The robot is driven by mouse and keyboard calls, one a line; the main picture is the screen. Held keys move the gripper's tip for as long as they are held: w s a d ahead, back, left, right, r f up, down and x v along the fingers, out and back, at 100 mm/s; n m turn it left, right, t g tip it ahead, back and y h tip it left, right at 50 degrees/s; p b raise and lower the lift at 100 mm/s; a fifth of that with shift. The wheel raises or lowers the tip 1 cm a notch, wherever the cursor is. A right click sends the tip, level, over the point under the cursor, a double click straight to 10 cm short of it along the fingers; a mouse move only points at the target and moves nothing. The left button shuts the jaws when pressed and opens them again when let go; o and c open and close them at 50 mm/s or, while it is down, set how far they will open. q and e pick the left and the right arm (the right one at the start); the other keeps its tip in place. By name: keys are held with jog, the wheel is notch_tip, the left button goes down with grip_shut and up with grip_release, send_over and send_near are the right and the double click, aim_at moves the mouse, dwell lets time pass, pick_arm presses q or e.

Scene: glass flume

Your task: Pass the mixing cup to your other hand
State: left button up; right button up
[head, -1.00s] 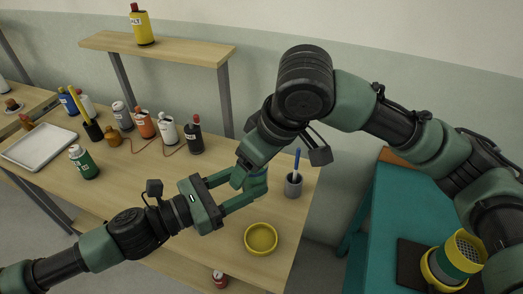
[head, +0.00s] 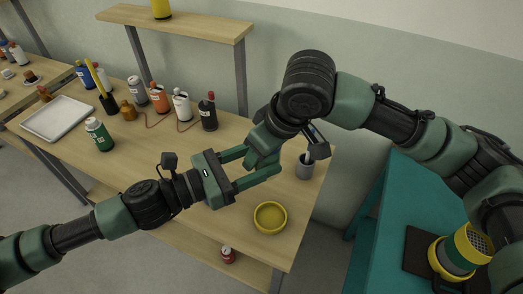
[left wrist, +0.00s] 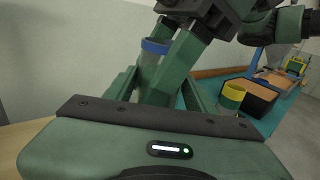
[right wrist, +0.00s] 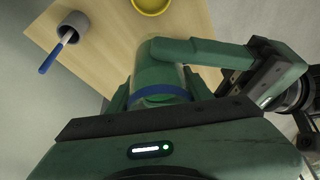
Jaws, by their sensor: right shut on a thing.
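The mixing cup is a greenish, see-through cup with a blue band. It shows between the fingers in the left wrist view (left wrist: 150,72) and in the right wrist view (right wrist: 160,76). In the head view the grippers mostly hide it. My right gripper (head: 265,145) is shut on the cup, in the air above the right end of the wooden bench (head: 160,165). My left gripper (head: 261,163) comes in from the left with its fingers apart, one on either side of the cup. I cannot tell whether they touch it.
A yellow dish (head: 270,218) and a grey pen holder (head: 305,167) stand on the bench near the grippers. Several bottles (head: 158,97) and a white tray (head: 59,118) stand farther left. A teal cart (head: 385,215) with a yellow-rimmed sieve (head: 474,243) is at the right.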

pick_arm(q)
jog(key=shift+o, duration=1.2)
jog(key=shift+a, duration=0.1)
